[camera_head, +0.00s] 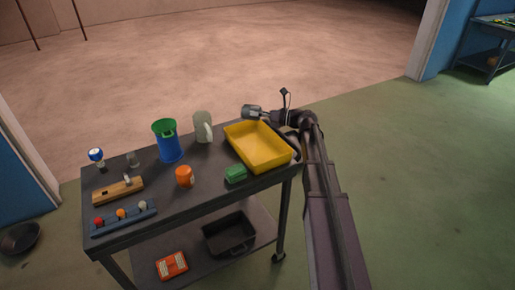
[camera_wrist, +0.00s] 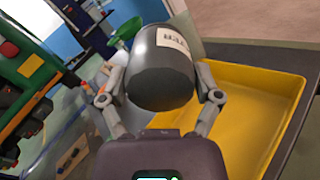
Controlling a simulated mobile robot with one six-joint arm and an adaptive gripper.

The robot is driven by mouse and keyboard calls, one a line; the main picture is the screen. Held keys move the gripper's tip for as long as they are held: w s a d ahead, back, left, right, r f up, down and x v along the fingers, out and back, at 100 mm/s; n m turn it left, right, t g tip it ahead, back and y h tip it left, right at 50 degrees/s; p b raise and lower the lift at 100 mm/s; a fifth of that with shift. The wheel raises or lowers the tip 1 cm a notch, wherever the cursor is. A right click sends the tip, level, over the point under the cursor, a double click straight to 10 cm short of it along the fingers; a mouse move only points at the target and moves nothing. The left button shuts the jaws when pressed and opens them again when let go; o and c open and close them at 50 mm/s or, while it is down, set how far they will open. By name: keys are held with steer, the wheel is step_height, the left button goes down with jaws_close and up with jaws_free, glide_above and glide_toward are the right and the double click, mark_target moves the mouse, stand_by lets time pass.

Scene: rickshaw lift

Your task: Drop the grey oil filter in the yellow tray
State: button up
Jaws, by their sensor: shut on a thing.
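The grey oil filter (camera_wrist: 160,80) is a dark grey cylinder with a white label, held between the fingers of my gripper (camera_wrist: 162,100) in the wrist view. In the head view the filter (camera_head: 252,112) shows at the far edge of the yellow tray, with my gripper (camera_head: 268,115) shut on it from the right. The yellow tray (camera_head: 270,160) is empty and sits at the right end of the dark cart top. In the wrist view the tray (camera_wrist: 240,138) lies below and to the right of the filter. The filter's exact height above the tray is hard to tell.
A wooden piece (camera_head: 118,191) and a blue rack (camera_head: 123,218) are at the left. A black bin (camera_head: 229,236) is on the lower shelf.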

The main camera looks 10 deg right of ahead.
steer(key=shift+f+b, duration=2.4)
steer(key=shift+f, duration=0.2)
steer(key=o, duration=1)
steer(key=shift+o, duration=0.2)
steer(key=shift+s+d, duration=0.1)
steer(key=v, duration=1.1)
steer(key=shift+s+d, duration=0.2)
steer(key=shift+d, duration=0.15)
